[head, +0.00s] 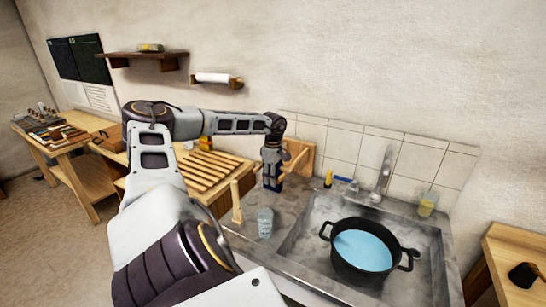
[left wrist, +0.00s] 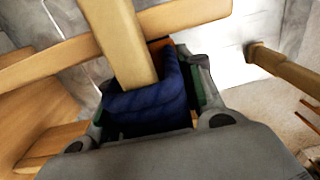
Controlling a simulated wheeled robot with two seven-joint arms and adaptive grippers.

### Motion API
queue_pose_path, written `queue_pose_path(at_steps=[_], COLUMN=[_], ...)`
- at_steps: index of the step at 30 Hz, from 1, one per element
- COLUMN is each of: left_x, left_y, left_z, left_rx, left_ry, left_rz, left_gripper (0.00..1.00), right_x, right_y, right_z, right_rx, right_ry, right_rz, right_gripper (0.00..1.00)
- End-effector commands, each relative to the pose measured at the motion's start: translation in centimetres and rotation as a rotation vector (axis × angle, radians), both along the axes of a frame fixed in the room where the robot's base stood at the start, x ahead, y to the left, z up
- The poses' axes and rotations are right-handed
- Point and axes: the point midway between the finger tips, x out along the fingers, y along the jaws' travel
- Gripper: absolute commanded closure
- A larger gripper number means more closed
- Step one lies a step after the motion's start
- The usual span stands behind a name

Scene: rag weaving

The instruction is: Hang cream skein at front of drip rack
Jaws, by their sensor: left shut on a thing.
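My left gripper (head: 272,182) is in front of the tiled wall, at the back left of the sink counter, pointing down. In the left wrist view its jaws (left wrist: 150,105) are shut around a dark blue, folded soft thing (left wrist: 145,103) that looks like a skein. A pale wooden bar (left wrist: 118,40) runs down to the blue thing, touching or just in front of it. Another wooden bar crosses behind; these look like parts of the drip rack. In the head view a wooden post (head: 237,203) stands left of the gripper. I cannot make out a cream skein. My right gripper is out of view.
A black pot (head: 365,262) of light blue liquid stands in the grey sink (head: 428,262). A clear glass (head: 265,222) stands on the counter near the post. A faucet (head: 382,178) and a yellow glass (head: 428,204) are at the back. A slatted wooden top (head: 205,172) lies left.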

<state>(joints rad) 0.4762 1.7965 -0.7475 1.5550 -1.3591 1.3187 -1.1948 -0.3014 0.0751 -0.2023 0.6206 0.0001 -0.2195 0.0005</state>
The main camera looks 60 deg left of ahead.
Motion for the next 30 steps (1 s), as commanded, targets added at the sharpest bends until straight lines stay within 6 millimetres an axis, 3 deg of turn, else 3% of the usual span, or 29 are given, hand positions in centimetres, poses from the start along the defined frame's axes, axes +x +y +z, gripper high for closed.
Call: queue_pose_path(at_steps=[9,10,15,30], left_x=[0.00,-0.01,0.00,-0.03], left_y=[0.01,0.01,0.00,0.01], left_z=[0.00,0.00,0.00,0.70], left_rx=[0.000,0.000,0.000,0.000], left_ry=[0.000,0.000,0.000,0.001], left_rz=[0.000,0.000,0.000,0.000], left_gripper=[0.90,0.59,0.38,0.38], right_x=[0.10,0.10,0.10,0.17], right_y=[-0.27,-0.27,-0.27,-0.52], right_z=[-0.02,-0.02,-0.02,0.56], right_rx=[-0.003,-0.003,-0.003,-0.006], right_ry=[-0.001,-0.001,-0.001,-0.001], right_rz=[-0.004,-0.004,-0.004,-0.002], right_gripper=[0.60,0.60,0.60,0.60])
